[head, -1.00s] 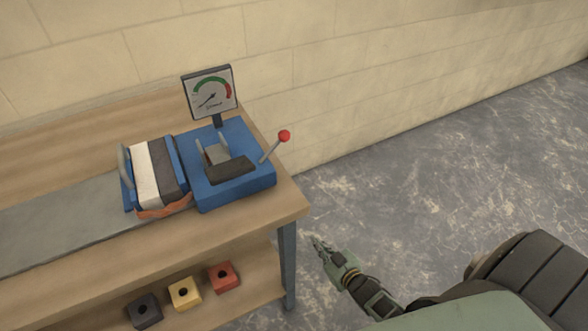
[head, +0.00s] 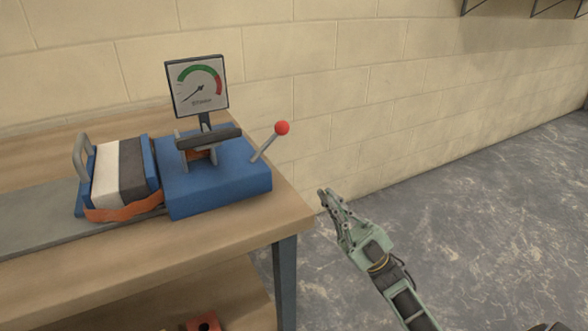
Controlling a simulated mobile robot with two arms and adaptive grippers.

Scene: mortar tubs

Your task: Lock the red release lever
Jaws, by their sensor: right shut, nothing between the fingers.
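The lever (head: 264,147) has a grey rod and a round red knob (head: 282,128). It stands at the right side of the blue block (head: 220,190) on the bench and leans up to the right. My right gripper (head: 323,200) is shut and empty. In the picture it is just right of the bench's corner, below and right of the red knob, and apart from it. My left gripper is out of view.
A gauge (head: 198,86) stands behind a dark bar (head: 208,138) on a bracket. A strapped blue carrier (head: 148,160) sits left of the block on the wooden bench (head: 200,240). A red block (head: 204,322) shows below. Open floor lies right of the bench.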

